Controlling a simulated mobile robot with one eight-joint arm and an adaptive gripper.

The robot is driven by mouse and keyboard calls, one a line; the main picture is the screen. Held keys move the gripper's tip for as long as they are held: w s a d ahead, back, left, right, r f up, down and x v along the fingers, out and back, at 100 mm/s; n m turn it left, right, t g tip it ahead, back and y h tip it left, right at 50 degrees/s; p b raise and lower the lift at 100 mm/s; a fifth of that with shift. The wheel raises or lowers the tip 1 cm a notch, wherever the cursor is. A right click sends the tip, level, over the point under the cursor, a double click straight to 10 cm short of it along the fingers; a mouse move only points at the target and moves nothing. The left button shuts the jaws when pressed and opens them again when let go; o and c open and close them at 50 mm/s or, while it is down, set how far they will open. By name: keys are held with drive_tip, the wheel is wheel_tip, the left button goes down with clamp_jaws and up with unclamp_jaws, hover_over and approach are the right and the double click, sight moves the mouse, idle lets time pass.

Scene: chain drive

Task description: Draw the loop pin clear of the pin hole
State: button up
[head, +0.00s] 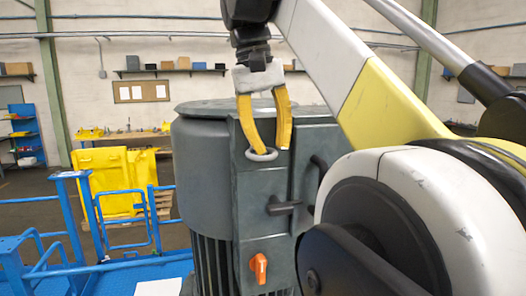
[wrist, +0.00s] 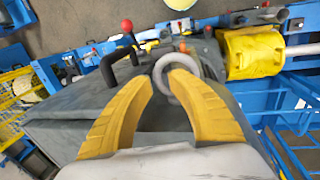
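The loop pin shows as a pale grey ring (head: 262,157) at the upper front of the grey machine housing (head: 205,160). My gripper (head: 267,147) hangs from above with its two yellow fingers apart, their tips at the ring. The ring also shows in the wrist view (wrist: 176,55), just beyond the fingertips, with the right finger overlapping part of it. I see a gap between the fingers, and cannot tell whether either one touches the ring. The pin's shank and the pin hole are hidden.
A dark handle (head: 283,207) and an orange knob (head: 258,268) project from the housing below the ring. A black curved handle (wrist: 118,58) and a red ball knob (wrist: 127,25) are near the fingers in the wrist view. Blue railings (head: 100,215) stand left.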

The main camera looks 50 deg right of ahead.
drive_tip(key=shift+s+f, duration=0.25)
drive_tip(key=shift+s, duration=0.25)
drive_tip(key=shift+d+f, duration=0.1)
drive_tip(key=shift+f, duration=0.05)
drive_tip(key=shift+w+f, duration=0.15)
drive_tip(key=shift+w, duration=0.4)
drive_tip(key=shift+s, duration=0.2)
clamp_jaws()
drive_tip(key=shift+s, duration=0.15)
drive_tip(key=shift+w, duration=0.2)
drive_tip(key=shift+s, duration=0.1)
drive_tip(key=s+a, duration=0.5)
drive_tip(key=s, duration=0.3)
drive_tip(key=shift+s+a+b, duration=0.2)
drive_tip(key=shift+s+b, duration=0.1)
drive_tip(key=shift+s, duration=0.05)
